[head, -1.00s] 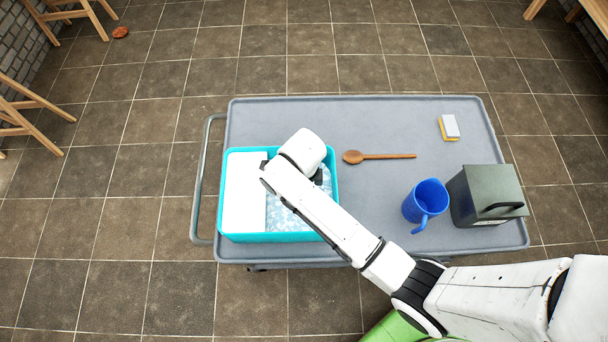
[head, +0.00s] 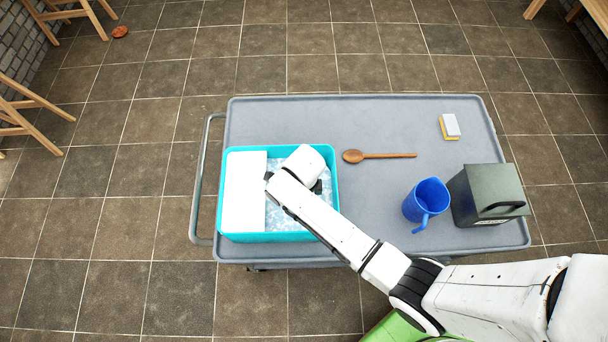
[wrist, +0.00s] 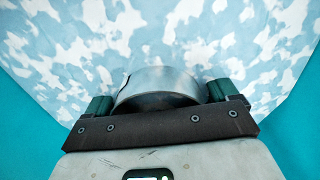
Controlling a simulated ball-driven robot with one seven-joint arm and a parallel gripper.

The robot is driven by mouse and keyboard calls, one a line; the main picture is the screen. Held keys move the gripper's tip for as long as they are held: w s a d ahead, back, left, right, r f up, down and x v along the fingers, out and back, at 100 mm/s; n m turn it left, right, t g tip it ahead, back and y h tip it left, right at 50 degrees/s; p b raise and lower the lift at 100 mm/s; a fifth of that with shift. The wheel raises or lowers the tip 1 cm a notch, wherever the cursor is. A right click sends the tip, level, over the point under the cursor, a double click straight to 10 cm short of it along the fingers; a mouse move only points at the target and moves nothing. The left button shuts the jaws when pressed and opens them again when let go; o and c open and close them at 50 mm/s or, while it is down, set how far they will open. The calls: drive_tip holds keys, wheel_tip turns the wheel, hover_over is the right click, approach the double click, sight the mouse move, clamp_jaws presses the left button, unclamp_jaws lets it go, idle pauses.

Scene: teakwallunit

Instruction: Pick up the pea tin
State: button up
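A grey metal tin (wrist: 160,82), whose label I cannot read, sits in the turquoise bin (head: 229,235) in the wrist view. The bin has a blue and white patterned bottom. My gripper (wrist: 160,97) is down at the tin, with one dark green finger on each side of it. The fingers look close to the tin's sides, but I cannot tell whether they press on it. The gripper's crossbar hides the near part of the tin. In the head view my arm hides the tin, and the gripper's fingers are hidden inside the bin.
A white block or panel (head: 244,190) fills the bin's left side. On the grey cart (head: 300,115) are a wooden spoon (head: 385,156), a sponge (head: 451,127), a blue jug (head: 426,200) and a dark green canister (head: 486,192). The cart's back middle is clear.

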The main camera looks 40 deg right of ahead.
drive_tip(key=c, duration=0.8)
drive_tip(key=shift+r, duration=0.1)
